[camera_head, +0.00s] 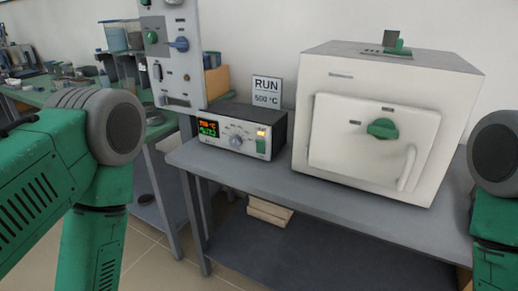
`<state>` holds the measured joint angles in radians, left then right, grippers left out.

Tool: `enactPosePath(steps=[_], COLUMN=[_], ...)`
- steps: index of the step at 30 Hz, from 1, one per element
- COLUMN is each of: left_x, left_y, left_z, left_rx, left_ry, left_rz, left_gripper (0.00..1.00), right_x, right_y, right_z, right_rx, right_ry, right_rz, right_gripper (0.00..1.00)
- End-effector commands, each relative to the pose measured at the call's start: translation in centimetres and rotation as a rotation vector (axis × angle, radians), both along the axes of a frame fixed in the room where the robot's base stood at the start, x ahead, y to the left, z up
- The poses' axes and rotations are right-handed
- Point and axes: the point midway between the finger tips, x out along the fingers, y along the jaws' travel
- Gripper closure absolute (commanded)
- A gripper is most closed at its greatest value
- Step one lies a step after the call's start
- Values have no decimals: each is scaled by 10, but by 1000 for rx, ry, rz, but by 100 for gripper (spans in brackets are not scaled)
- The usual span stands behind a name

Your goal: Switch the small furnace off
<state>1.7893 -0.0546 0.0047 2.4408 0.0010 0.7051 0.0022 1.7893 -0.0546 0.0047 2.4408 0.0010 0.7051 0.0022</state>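The small white furnace (335,95) stands on a grey bench, its door (345,150) shut, with a green knob (383,128) and a pale curved handle (407,168). Left of it sits a control box (220,148) with a lit red and green display (208,128), a grey dial (236,141), a lit amber lamp (262,132) and a green switch (261,147). The display digits are too small to read surely. My two arms show at the left and right edges, but neither gripper is in view.
A sign (266,91) reading RUN 500 °C stands behind the control box. A tall grey panel (180,75) with knobs rises at its left. The grey bench (255,184) is clear in front of the box. A cluttered green-topped bench (32,97) is at far left.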

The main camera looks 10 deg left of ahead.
Motion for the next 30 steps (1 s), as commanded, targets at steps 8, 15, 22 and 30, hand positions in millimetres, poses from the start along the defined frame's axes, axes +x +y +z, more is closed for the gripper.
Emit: enactPosePath(steps=[8, 15, 22, 30], left_x=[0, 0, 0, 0], left_y=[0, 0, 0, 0], left_z=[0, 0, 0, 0], left_rx=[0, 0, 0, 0], left_ry=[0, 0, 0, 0], left_rz=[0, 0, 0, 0], left_gripper=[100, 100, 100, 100], right_x=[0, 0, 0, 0], right_y=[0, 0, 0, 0], right_z=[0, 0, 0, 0], right_rx=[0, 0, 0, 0], right_ry=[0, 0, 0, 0], right_rz=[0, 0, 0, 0], right_gripper=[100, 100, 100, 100])
